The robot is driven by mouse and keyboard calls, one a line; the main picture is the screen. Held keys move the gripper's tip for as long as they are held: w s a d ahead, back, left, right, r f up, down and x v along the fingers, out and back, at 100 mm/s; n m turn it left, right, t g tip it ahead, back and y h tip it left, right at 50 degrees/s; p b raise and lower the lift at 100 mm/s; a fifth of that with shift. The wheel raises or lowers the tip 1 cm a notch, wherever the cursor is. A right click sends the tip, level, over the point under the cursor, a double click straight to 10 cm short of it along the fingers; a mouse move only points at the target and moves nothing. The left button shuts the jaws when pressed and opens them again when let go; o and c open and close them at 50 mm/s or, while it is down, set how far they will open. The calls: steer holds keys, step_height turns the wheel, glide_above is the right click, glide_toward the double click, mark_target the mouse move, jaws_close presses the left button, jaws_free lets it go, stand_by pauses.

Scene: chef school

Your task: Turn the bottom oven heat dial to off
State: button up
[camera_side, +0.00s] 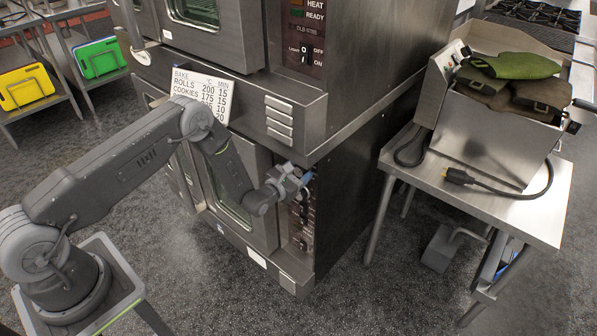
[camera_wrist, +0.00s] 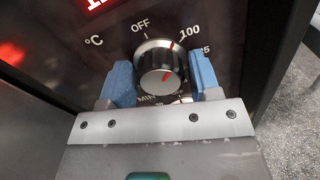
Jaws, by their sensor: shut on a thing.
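The heat dial (camera_wrist: 160,66) is a round black and silver knob, marked °C, on the dark oven panel in the wrist view. Its red mark points up and slightly right, to the right of OFF and close to the 100 label. My gripper (camera_wrist: 163,76) has one blue finger at each side of the dial and is shut on it. In the side view my gripper (camera_side: 302,182) is at the control panel of the bottom oven (camera_side: 242,235) and hides the dial.
The upper oven (camera_side: 390,50) juts out just above my gripper. A card of bake times (camera_side: 200,88) leans on the oven ledge. Floor in front is clear.

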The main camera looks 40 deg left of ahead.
steer(key=o, duration=0.7)
steer(key=s, duration=1.4)
